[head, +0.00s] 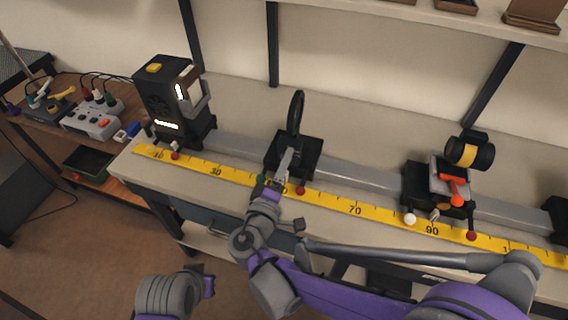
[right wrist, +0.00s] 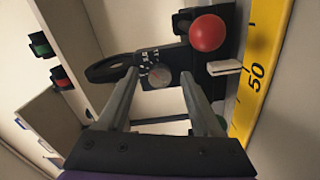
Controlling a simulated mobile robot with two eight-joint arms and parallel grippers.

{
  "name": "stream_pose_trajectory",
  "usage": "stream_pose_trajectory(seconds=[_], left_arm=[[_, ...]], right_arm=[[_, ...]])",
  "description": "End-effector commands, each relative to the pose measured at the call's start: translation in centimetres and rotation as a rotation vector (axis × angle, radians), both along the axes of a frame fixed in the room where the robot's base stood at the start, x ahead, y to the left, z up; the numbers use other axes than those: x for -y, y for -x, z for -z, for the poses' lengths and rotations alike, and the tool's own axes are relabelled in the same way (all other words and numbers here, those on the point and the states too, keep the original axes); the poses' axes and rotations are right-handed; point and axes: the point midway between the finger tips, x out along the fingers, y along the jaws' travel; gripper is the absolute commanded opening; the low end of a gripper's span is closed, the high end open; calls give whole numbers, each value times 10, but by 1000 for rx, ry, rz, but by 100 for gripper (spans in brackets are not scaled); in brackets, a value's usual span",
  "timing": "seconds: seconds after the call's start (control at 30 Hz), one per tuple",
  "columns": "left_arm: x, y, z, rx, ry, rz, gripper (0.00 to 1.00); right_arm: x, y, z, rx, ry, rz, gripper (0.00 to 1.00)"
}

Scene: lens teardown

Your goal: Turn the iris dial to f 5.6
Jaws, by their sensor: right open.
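The iris is a thin black ring (head: 296,112), seen nearly edge-on, upright on a black mount (head: 311,147) on the bench rail. In the right wrist view, the ring (right wrist: 105,70) lies left of a round grey dial (right wrist: 160,76) with small white markings beside it. The markings are too small to read. My right gripper (head: 288,160) is at the iris mount. In the right wrist view its two fingers (right wrist: 158,82) are apart, with the dial between their tips; I cannot tell whether they touch it. My left gripper (head: 208,284) is low at the bottom left, away from the bench.
A yellow scale (head: 325,199) runs along the bench front. A lit black lamp box (head: 165,100) stands left, and a mount with a black and yellow lens (head: 468,152) right. A red ball knob (right wrist: 208,33) is close beside the right fingers. A side table (head: 50,128) holds several devices.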

Motion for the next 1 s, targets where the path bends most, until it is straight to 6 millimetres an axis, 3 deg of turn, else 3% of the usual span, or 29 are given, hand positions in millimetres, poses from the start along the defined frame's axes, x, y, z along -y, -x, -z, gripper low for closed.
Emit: stream_pose_trajectory(seconds=[0.17,0.4,0.6,1.0], left_arm=[[0,0,-1,0,0,0,0],[0,0,-3,1,0,0,0],[0,0,-3,1,0,0,0],[0,0,-3,1,0,0,0]], right_arm=[[-7,17,0,0,-1,-4,67],[-22,64,0,1,-2,-5,67],[-31,93,0,-1,-1,-4,67],[-33,103,0,-1,0,0,67]])
